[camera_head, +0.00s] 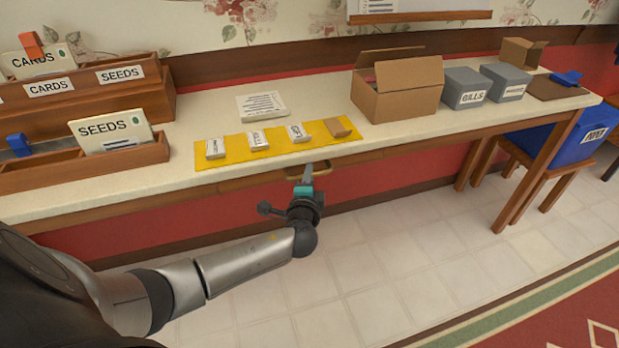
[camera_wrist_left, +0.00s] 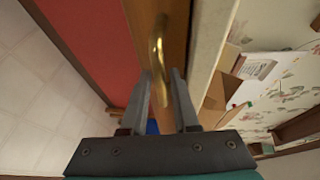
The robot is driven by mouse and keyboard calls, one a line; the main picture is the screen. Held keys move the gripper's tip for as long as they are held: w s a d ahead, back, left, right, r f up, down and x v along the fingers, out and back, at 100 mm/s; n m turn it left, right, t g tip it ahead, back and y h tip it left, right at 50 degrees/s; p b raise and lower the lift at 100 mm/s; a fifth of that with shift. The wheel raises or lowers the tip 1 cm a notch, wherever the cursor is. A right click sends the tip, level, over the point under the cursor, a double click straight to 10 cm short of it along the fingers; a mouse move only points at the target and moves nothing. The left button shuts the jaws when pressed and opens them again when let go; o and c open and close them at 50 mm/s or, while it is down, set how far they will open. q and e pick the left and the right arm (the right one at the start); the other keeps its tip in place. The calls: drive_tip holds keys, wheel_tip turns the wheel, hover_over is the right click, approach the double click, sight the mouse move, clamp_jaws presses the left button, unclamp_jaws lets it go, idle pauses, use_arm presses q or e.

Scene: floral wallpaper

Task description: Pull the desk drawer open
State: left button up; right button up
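The desk drawer is under the front edge of the long cream-topped desk (camera_head: 205,182). Its curved brass handle (camera_head: 345,163) sits on a wooden front that looks flush with the desk. In the left wrist view the brass handle (camera_wrist_left: 159,52) runs between the two fingers of my left gripper (camera_wrist_left: 161,74). The fingers stand apart, with a gap on each side of the handle. My right gripper is not in view.
A yellow mat (camera_head: 235,150) with several small packets lies on the desk above the handle. A cardboard box (camera_head: 408,90) and grey bins (camera_head: 466,88) stand to the right. Wooden seed racks (camera_head: 110,103) stand left. The tiled floor (camera_head: 400,250) in front is clear.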

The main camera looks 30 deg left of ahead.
use_arm(q)
drive_tip(key=shift+w+a, duration=0.1)
drive_tip(key=shift+w, duration=0.1)
drive_tip(key=shift+c, duration=0.2)
clamp_jaws()
idle(1.2)
